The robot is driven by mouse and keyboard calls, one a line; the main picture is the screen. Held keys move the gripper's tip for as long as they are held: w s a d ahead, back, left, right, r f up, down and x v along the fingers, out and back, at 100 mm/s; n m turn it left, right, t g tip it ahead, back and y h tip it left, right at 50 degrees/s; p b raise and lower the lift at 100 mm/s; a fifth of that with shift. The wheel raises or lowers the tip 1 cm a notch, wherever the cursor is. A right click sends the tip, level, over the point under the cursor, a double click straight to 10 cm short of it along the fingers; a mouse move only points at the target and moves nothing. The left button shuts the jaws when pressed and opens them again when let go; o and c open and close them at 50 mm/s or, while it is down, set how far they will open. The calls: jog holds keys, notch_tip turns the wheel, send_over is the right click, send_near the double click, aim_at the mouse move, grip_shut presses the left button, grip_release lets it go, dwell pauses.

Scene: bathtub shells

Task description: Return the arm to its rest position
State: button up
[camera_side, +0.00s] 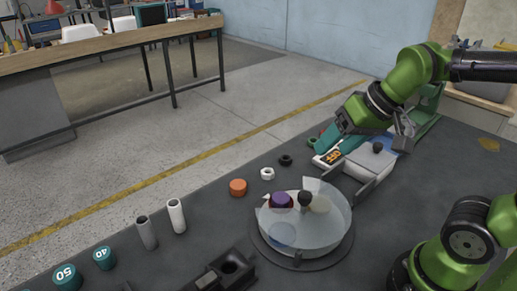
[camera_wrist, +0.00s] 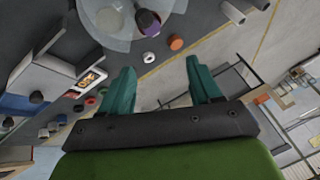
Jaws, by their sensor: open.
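My gripper (camera_side: 338,148) is at the right of the side view, on my green arm, above the dark worktop near a white box. Its two teal fingers are spread apart. In the wrist view my gripper (camera_wrist: 158,78) shows both fingers apart with nothing between them. I cannot tell from the side view how far the fingertips are from the box. The arm reaches in from the right edge of the side view, bent down toward the table.
A clear round dish (camera_side: 334,238) holds a purple-topped piece (camera_side: 281,200) and a dark knob (camera_side: 305,198). Near it are a white box (camera_side: 366,168), black (camera_side: 286,160), white (camera_side: 267,174) and orange (camera_side: 238,187) small pieces, and two upright tubes (camera_side: 177,216). A second green arm part (camera_side: 465,245) stands front right.

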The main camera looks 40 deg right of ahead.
jog(key=s+t, duration=0.1)
jog(key=s, duration=0.1)
jog(key=shift+s+d+r, duration=0.1)
jog(key=shift+s, duration=0.3)
dwell(0.6)
